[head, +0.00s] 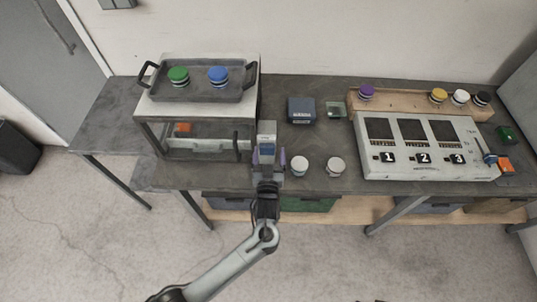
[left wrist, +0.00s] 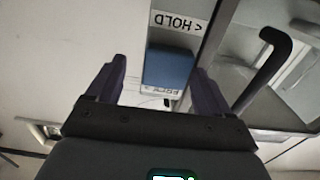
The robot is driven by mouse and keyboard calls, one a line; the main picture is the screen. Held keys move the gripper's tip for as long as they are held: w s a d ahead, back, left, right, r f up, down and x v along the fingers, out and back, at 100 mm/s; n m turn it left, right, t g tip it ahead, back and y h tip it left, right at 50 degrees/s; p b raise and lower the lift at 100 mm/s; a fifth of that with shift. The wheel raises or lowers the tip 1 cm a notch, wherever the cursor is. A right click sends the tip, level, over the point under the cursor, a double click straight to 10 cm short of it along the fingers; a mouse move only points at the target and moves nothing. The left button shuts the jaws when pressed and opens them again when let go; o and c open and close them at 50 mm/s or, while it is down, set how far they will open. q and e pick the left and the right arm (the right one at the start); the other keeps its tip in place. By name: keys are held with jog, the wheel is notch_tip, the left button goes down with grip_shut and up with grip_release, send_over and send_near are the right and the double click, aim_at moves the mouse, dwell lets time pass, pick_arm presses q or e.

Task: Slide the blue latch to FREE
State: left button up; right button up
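The blue latch (left wrist: 171,67) is a blue block on a pale panel beside the glass-fronted cabinet. A HOLD label (left wrist: 180,22) lies above it in the left wrist view, upside down. A partly covered FREE label (left wrist: 162,91) lies just below it. My left gripper (left wrist: 162,88) is open, with one purple finger on each side of the latch. A clear gap shows on the left; the right finger is close to the latch, and I cannot tell if it touches. In the head view my left gripper (head: 268,162) is at the cabinet's right front, in front of the latch (head: 267,147). My right gripper is out of view.
The cabinet (head: 152,107) carries a tray (head: 198,94) with green and blue knobs; its black door handle (left wrist: 265,70) is just right of my gripper. Two white knobs (head: 299,165) stand right of my gripper. A numbered console (head: 425,165) is farther right.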

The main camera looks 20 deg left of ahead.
pick_arm(q)
jog(key=shift+s+a, duration=0.1)
jog(key=shift+s, duration=0.05)
jog(key=v, duration=1)
jog(key=shift+s, duration=0.3)
